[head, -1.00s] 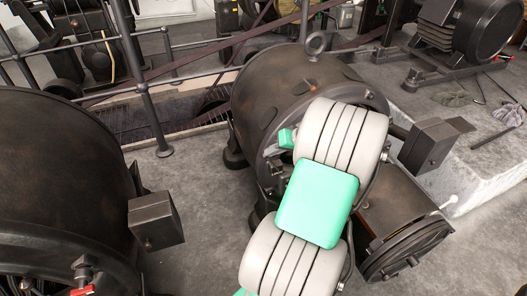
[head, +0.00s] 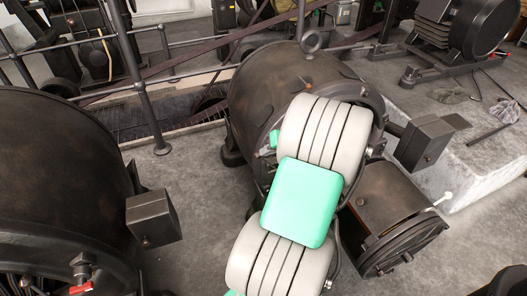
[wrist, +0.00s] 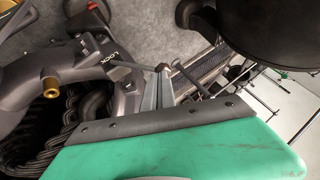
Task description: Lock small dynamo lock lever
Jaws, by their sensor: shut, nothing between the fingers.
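The dynamo (head: 275,85) stands in the middle of the head view, a dark rusty drum with a lifting ring on top. My arm covers much of its near face, and my gripper is hidden there. In the wrist view my gripper's fingers (wrist: 162,80) are closed together with nothing held. A dark metal part marked LOCK (wrist: 106,60) lies just left of the fingertips. A thin grey rod (wrist: 135,65) runs from beside that marking towards the fingertips. I cannot tell whether they touch it, or whether it is the lock lever.
Coiled dark windings (wrist: 60,130) and a brass stud (wrist: 50,88) are left of my gripper. A smaller cylinder with a white-tipped handle (head: 443,199) is at the right. Another large drum (head: 60,190) with a box (head: 153,217) stands left. Bare floor lies between the drums.

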